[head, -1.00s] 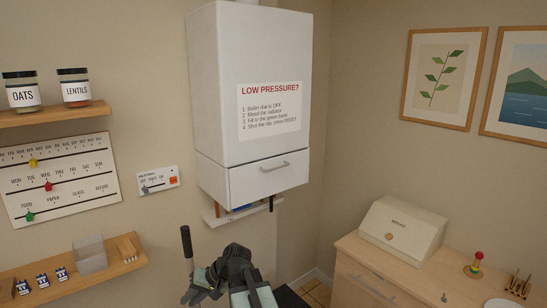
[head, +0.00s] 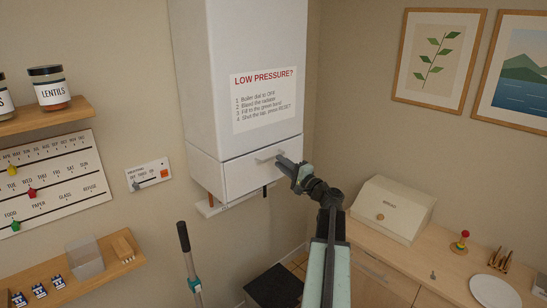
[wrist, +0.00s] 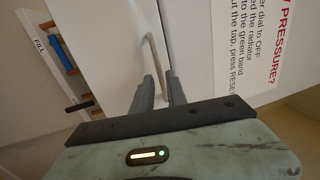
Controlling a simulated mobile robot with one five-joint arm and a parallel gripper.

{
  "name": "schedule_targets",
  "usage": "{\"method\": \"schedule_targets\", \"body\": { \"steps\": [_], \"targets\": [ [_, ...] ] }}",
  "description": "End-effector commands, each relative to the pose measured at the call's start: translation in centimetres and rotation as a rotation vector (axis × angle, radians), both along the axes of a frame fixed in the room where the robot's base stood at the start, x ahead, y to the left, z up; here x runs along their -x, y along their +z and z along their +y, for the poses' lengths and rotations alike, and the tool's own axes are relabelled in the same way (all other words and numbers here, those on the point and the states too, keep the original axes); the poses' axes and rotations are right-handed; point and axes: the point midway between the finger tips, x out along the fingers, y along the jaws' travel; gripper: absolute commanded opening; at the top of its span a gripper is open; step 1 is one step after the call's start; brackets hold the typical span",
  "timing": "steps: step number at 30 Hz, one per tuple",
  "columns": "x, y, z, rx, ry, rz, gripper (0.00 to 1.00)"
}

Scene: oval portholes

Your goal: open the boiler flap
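The boiler flap (head: 245,172) is the white lower front panel of the boiler (head: 240,75). It looks closed, flush below the upper front. Its metal bar handle (head: 265,160) shows near its top edge. My gripper (head: 283,160) is at the right end of the handle. In the wrist view, the two dark fingers (wrist: 160,88) stand apart. The handle (wrist: 153,52) runs into the gap between them, and I see no clear grip on it. The flap also shows in the wrist view (wrist: 105,50). The inside of the boiler is hidden.
A low pressure notice (head: 264,100) is on the boiler. Below it is a small ledge (head: 212,209). A heating panel (head: 149,174) is on the left wall. A cabinet with a bread box (head: 393,208) stands at right. A dark-handled tool (head: 184,238) stands upright in front.

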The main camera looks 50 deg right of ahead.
Motion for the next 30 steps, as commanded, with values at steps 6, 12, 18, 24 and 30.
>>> {"method": "schedule_targets", "body": {
  "steps": [6,12,18,24,30],
  "targets": [
    [-3.8,0.9,-0.7,0.000,-0.004,0.000,0.18],
    [-4.4,0.9,-0.7,0.000,-0.005,0.000,0.18],
    [-4.4,0.9,-0.7,0.001,-0.006,0.001,0.00],
    [-4.3,0.9,-0.7,0.001,-0.006,0.001,0.00],
    [-4.3,0.9,-0.7,0.001,-0.006,0.001,0.00]
  ]
}}
